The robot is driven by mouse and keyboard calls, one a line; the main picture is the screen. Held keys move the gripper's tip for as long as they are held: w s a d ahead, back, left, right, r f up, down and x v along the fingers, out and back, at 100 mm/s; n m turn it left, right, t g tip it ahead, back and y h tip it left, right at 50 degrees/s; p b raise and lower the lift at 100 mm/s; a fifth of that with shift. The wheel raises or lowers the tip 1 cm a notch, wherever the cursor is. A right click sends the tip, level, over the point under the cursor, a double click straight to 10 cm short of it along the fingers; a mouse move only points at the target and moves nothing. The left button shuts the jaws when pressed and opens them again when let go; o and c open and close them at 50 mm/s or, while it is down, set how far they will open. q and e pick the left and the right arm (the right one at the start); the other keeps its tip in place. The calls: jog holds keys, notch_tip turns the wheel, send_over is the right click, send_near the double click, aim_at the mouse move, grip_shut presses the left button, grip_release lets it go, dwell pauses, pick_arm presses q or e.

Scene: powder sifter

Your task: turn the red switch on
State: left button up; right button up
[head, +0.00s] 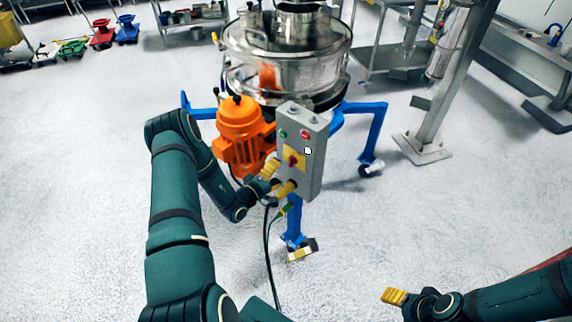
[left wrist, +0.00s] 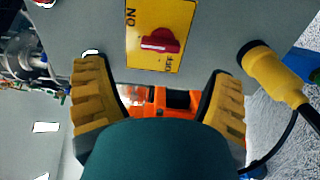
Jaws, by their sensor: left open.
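The red switch (head: 292,160) is a knob on a yellow plate (head: 299,153) on the front of a grey control box (head: 313,170). In the left wrist view the red switch (left wrist: 160,41) is near the top centre, with "ON" and "OFF" printed on its yellow plate (left wrist: 180,17). I cannot tell for sure which mark it points to. My left gripper (head: 272,174) is just in front of the box, by the switch. Its yellow fingers (left wrist: 155,78) are open and empty, one either side below the knob, apart from it. My right gripper (head: 395,297) is low at the right, far from the box; its opening is unclear.
A yellow plug (left wrist: 275,75) with a black cable sits on the box beside the switch. An orange motor (head: 240,132) is left of the box. The steel sifter (head: 290,60) stands behind on blue legs (head: 372,130). A metal post (head: 450,85) stands right. The floor is mostly clear.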

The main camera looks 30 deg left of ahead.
pick_arm(q)
jog(key=s, duration=0.5)
jog(key=shift+s+a, duration=0.25)
jog(key=shift+a, duration=0.15)
